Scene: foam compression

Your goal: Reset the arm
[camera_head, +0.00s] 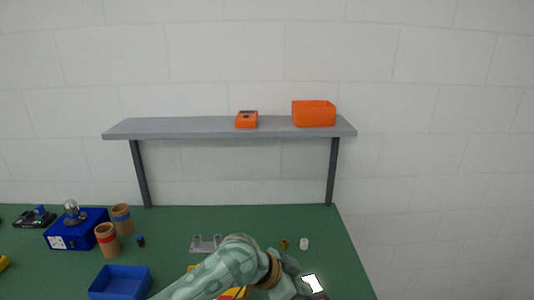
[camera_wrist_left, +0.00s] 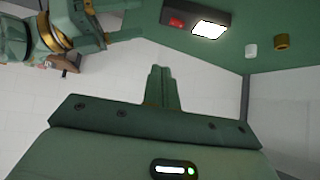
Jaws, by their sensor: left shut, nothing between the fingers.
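My left arm comes in from the bottom of the head view, with its left gripper (camera_head: 292,286) low over the front of the green table. In the left wrist view the two fingers of the left gripper (camera_wrist_left: 162,72) are together, with nothing between them. A dark device with a lit white screen (camera_head: 313,283) is beside the gripper in the head view. The device (camera_wrist_left: 198,22) also shows at the top of the left wrist view, with a red patch, apart from the fingertips.
The green table (camera_head: 325,228) holds a blue bin (camera_head: 120,281), a blue box (camera_head: 70,236), brown cylinders (camera_head: 107,240), a grey bracket (camera_head: 206,246) and a small white cylinder (camera_head: 304,244). A yellow object is partly hidden by my arm. A grey shelf (camera_head: 185,128) bears an orange bin (camera_head: 314,114) and an orange device (camera_head: 246,120).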

